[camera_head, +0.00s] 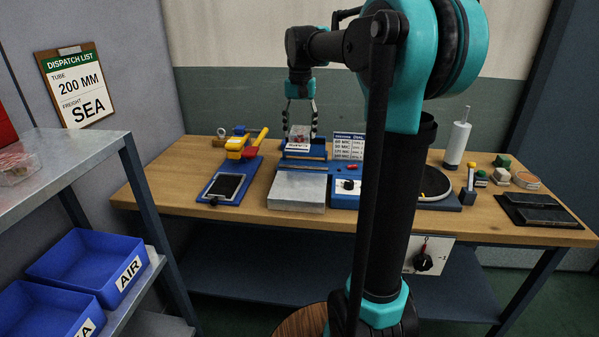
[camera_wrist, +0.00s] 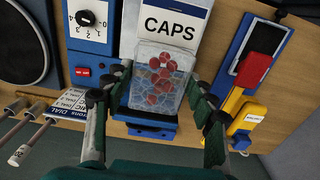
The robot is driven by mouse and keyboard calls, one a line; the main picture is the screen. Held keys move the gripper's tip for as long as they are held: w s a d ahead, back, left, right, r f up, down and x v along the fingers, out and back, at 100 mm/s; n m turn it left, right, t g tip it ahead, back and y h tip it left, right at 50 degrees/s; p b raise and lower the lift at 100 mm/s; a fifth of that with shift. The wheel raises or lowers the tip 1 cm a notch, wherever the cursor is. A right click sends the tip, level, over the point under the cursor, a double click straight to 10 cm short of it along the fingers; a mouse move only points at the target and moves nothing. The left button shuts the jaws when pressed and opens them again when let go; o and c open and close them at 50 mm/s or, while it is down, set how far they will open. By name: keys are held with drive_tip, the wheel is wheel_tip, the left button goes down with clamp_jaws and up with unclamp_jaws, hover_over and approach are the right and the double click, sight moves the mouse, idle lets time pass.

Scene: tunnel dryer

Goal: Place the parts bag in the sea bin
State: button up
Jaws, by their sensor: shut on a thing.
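The parts bag (camera_head: 299,132) is clear and holds red parts. It also shows in the wrist view (camera_wrist: 158,85), in front of a white CAPS label. My gripper (camera_head: 300,122) is over the blue fixture at the back middle of the bench. Its fingers (camera_wrist: 153,108) are shut on the bag, one on each side. I cannot tell whether the bag still touches the fixture. The sea bin (camera_head: 38,308) is the nearer blue bin on the lower left rack, cut off by the picture edge. Only the "A" of its label shows.
The AIR bin (camera_head: 88,262) sits just behind the sea bin. A shelf (camera_head: 60,165) above them bears another clear bag (camera_head: 18,168). A dispatch list (camera_head: 75,86) reads 200 MM, SEA.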

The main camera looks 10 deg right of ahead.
sight(300, 180)
wheel_tip(300, 180, down, 15)
drive_tip(key=shift+r, duration=0.2)
idle(0.3)
drive_tip(key=o, duration=1.4)
drive_tip(key=shift+f, duration=0.1)
